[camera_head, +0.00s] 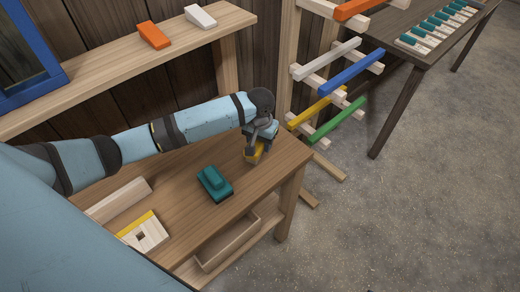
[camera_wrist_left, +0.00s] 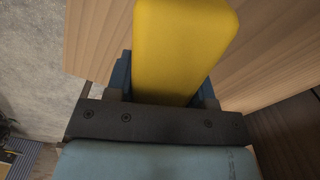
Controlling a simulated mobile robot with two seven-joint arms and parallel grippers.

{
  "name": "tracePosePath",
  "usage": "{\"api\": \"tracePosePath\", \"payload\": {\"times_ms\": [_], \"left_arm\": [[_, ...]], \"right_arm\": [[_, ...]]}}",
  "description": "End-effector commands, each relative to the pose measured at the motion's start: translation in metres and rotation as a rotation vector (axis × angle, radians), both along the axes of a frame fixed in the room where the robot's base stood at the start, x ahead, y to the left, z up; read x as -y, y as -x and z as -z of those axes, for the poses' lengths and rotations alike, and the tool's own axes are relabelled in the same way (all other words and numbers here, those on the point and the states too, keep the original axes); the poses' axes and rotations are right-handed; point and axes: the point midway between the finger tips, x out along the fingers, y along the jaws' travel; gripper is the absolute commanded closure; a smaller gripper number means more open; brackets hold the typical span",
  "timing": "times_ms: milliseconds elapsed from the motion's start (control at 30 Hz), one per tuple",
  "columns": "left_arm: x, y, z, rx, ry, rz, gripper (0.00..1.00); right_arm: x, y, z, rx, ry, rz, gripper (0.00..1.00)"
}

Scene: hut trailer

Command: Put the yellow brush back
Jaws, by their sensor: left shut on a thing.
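The yellow brush (camera_head: 253,152) is in my left gripper (camera_head: 258,139), near the right end of the wooden table (camera_head: 268,173). In the left wrist view the yellow block of the brush (camera_wrist_left: 182,48) fills the space between the dark fingers, with wood behind it. My left gripper is shut on it. Whether the brush touches the tabletop I cannot tell. My right gripper is not in view.
A teal brush-like block (camera_head: 214,184) lies mid-table. A pale slotted block with a yellow edge (camera_head: 144,232) is at the left. An orange block (camera_head: 154,35) and a white block (camera_head: 200,16) sit on the shelf. A rack with coloured bars (camera_head: 351,71) stands right of the table.

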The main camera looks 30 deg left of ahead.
Motion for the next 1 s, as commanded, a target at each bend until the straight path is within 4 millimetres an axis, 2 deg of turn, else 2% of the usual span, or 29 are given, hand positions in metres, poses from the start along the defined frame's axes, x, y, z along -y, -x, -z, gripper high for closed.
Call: {"api": "tracePosePath", "payload": {"times_ms": [333,700,733,800,833,1000], "left_arm": [[0.000,0.000,0.041,-0.001,0.000,-0.001,0.73],[0.000,0.000,0.046,-0.001,-0.001,0.000,0.73],[0.000,0.000,0.046,-0.001,-0.001,0.000,0.47],[0.000,0.000,0.046,-0.001,-0.001,0.000,0.31],[0.000,0.000,0.046,-0.001,-0.001,0.000,0.26],[0.000,0.000,0.046,-0.001,-0.001,0.000,0.26]], "right_arm": [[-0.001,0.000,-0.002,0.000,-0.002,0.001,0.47],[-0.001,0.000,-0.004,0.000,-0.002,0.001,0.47],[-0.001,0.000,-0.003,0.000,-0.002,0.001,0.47],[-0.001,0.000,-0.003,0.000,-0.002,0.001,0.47],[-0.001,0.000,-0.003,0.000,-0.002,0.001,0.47],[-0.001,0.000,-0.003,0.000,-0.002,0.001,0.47]]}}
